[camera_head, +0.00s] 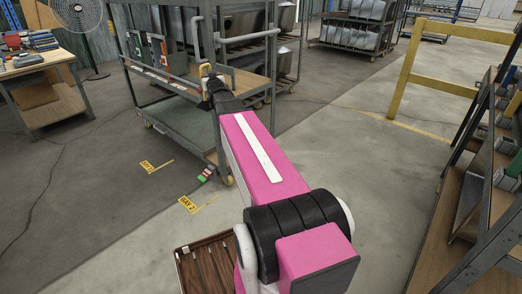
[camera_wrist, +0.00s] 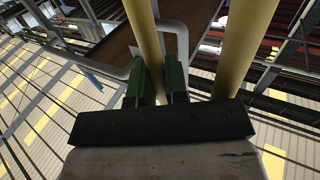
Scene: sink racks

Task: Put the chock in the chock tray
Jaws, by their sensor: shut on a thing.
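My gripper (camera_wrist: 160,85) shows in the wrist view with two dark green fingers shut on one of two yellow bars. I take the bars for part of the chock (camera_wrist: 147,35); its other bar (camera_wrist: 248,45) runs to the right of the fingers. In the head view the chock is a small yellow shape (camera_head: 205,70) at the end of my arm, in front of the cart. The rest of the chock is hidden or out of frame.
A grey wheeled cart (camera_head: 186,130) with shelves and a bent tube handle stands right by my gripper. A wooden bench (camera_head: 45,75) is at left, a yellow rail (camera_head: 402,75) and a rack (camera_head: 440,225) at right. Open floor (camera_head: 330,150) lies between.

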